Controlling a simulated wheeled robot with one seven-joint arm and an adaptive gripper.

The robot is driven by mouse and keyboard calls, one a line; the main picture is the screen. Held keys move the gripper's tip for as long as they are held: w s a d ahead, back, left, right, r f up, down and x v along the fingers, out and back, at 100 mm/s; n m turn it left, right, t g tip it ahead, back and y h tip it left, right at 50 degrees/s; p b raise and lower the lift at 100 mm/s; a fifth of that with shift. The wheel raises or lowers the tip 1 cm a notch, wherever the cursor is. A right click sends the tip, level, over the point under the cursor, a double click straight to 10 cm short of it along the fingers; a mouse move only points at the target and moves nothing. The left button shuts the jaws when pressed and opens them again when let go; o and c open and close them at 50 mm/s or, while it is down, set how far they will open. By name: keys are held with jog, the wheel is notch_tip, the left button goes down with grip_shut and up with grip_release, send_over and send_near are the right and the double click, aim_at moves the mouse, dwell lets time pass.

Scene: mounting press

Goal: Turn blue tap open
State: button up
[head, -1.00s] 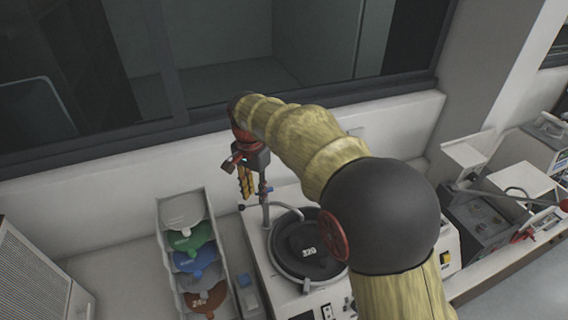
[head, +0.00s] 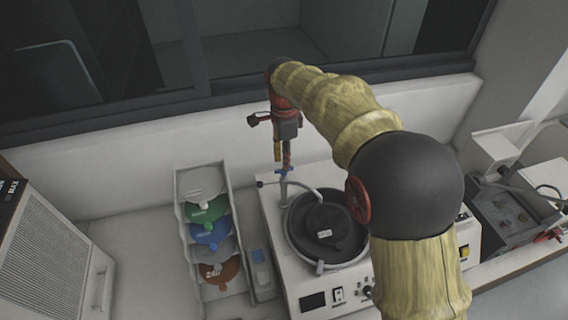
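The blue tap (head: 284,171) is a small blue handle on the thin grey pipe (head: 284,190) at the back left of the white press machine (head: 283,255). My gripper (head: 281,158) points down just above the tap, with its yellowish and dark reddish fingers near the handle. The fingers are small and partly overlap in this view. I cannot tell whether they touch the tap or how far apart they are.
A rack (head: 185,237) of several coloured discs stands left of the machine. A round black bowl with a dark lid (head: 330,229) sits on the machine's top. The wall and window frame (head: 160,111) are close behind my arm. Grey instruments (head: 506,220) stand at the right.

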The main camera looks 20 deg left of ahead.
jog(key=shift+f, duration=1.25)
jog(key=shift+c, duration=1.1)
jog(key=c, duration=0.4)
grip_shut()
